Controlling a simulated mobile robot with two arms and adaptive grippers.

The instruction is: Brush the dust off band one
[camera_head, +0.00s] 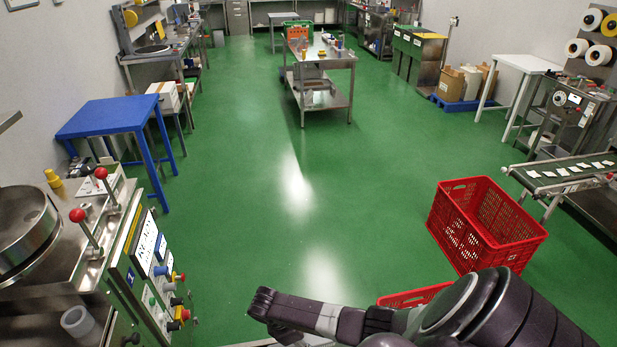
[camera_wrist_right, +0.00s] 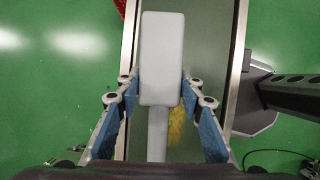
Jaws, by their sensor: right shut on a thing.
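In the right wrist view my right gripper (camera_wrist_right: 158,92) is shut on a pale grey brush (camera_wrist_right: 162,55). Its blue finger pads press the two sides of the block, and a narrower grey handle runs back between the fingers. Below lies a dark grey-green band (camera_wrist_right: 212,60) between metal side rails. A yellow dusty patch (camera_wrist_right: 182,128) shows on the band beside the handle, partly hidden by the handle and right finger. I cannot tell whether the brush touches the band. My left gripper is in neither view.
In the head view red crates (camera_head: 480,222) stand on the floor at the right. A conveyor with white packets (camera_head: 562,172) is beyond them. A machine with red-knobbed levers (camera_head: 92,232) and a blue table (camera_head: 108,117) are at the left.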

